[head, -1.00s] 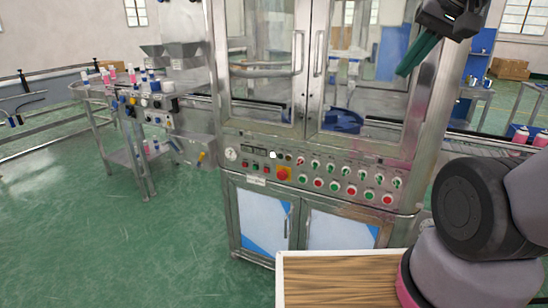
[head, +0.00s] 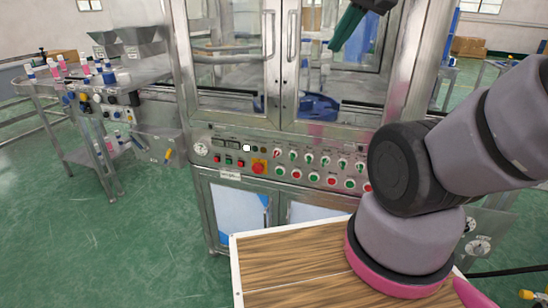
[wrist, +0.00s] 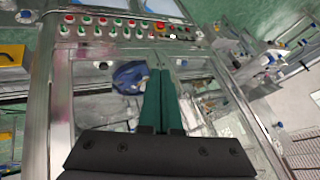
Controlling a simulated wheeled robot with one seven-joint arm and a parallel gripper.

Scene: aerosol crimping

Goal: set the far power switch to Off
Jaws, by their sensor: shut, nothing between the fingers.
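My gripper (head: 347,27) is at the top of the head view, with green fingers pointing down and left in front of the machine's glass doors. In the wrist view its fingers (wrist: 160,75) are together and empty. The control panel (head: 225,171) runs across the machine below the doors. It carries a row of small selector switches (head: 309,158) above red and green buttons (head: 313,176), and a red knob on a yellow plate (head: 259,166). The panel also shows in the wrist view (wrist: 180,33). I cannot tell which is the far power switch, nor its setting. My gripper is apart from the panel.
My arm covers the right end of the panel in the head view. A side table with bottles (head: 90,78) stands at the left. Steel door handles (head: 269,35) stick out above the panel. The green floor (head: 100,240) at the left is clear.

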